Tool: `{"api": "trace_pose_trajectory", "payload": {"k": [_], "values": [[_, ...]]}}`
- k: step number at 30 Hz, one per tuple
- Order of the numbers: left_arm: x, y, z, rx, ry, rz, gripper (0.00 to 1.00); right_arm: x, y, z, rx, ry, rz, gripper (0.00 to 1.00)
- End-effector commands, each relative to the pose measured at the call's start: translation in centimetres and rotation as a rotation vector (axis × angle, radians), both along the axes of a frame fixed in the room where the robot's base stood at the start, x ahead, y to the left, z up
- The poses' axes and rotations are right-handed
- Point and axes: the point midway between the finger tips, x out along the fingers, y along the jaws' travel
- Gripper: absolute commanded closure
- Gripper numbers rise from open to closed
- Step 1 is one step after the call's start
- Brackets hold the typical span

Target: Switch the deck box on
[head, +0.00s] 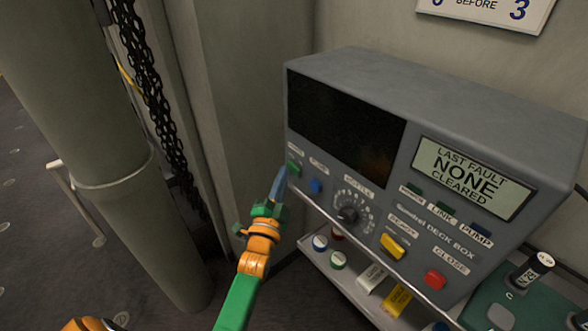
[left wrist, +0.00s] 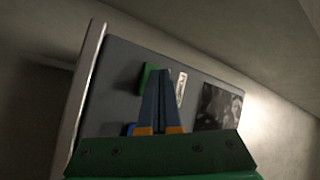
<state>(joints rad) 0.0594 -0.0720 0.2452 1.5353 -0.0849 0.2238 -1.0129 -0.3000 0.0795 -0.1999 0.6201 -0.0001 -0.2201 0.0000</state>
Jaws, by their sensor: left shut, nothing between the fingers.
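The deck box (head: 440,90) is a grey console at the right of the head view. Its large left screen (head: 345,125) is dark. Its small display (head: 472,178) reads "LAST FAULT NONE CLEARED". A green button (head: 293,168) sits at the panel's left end, under a small label I cannot read. It also shows in the left wrist view (left wrist: 147,78). My left gripper (head: 281,171) is shut and empty, its blue fingertips right beside the green button. In the left wrist view the fingertips (left wrist: 165,73) overlap the button's right edge; I cannot tell whether they touch it. My right gripper is not in view.
The panel also carries a blue button (head: 315,186), a dial (head: 347,214), a yellow button (head: 392,246) and a red button (head: 435,279). A shelf below holds small coloured items. A thick column (head: 90,130) and a hanging chain (head: 150,90) stand at left.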

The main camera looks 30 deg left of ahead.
Motion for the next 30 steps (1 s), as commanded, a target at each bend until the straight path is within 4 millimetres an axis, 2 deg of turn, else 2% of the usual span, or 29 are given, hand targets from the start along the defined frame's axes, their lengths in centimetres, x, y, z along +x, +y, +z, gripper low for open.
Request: {"api": "trace_pose_trajectory", "payload": {"k": [30], "values": [[1.11,-0.67,0.17,0.0,-0.005,-0.001,1.0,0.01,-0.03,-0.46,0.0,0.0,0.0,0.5]]}}
